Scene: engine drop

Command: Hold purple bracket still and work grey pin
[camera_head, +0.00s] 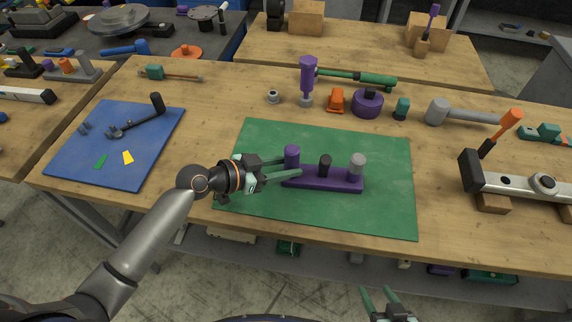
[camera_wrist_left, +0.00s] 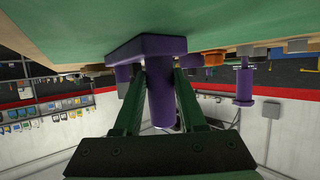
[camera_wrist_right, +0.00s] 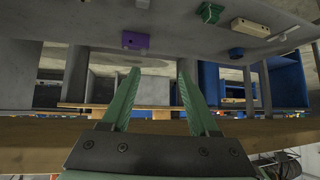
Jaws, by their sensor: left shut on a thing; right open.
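The purple bracket (camera_head: 325,181) lies on the green mat (camera_head: 385,208), with a purple pin (camera_head: 292,157), a black pin (camera_head: 325,165) and a grey pin (camera_head: 357,164) standing on it in a row. My left gripper (camera_head: 290,172) is shut on the bracket's left end, around the purple pin. In the left wrist view the green fingers lie on both sides of the purple pin (camera_wrist_left: 163,98), under the bracket's base (camera_wrist_left: 146,46). My right gripper (camera_head: 382,300) is open and empty, low in front of the table; it also shows in the right wrist view (camera_wrist_right: 160,90).
A blue mat (camera_head: 75,155) with a wrench is at left. A purple screwdriver-like tool (camera_head: 307,75), orange part (camera_head: 337,99) and purple knob (camera_head: 367,103) stand behind the green mat. A long level (camera_head: 525,185) on wooden blocks is at right. The mat's right part is clear.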

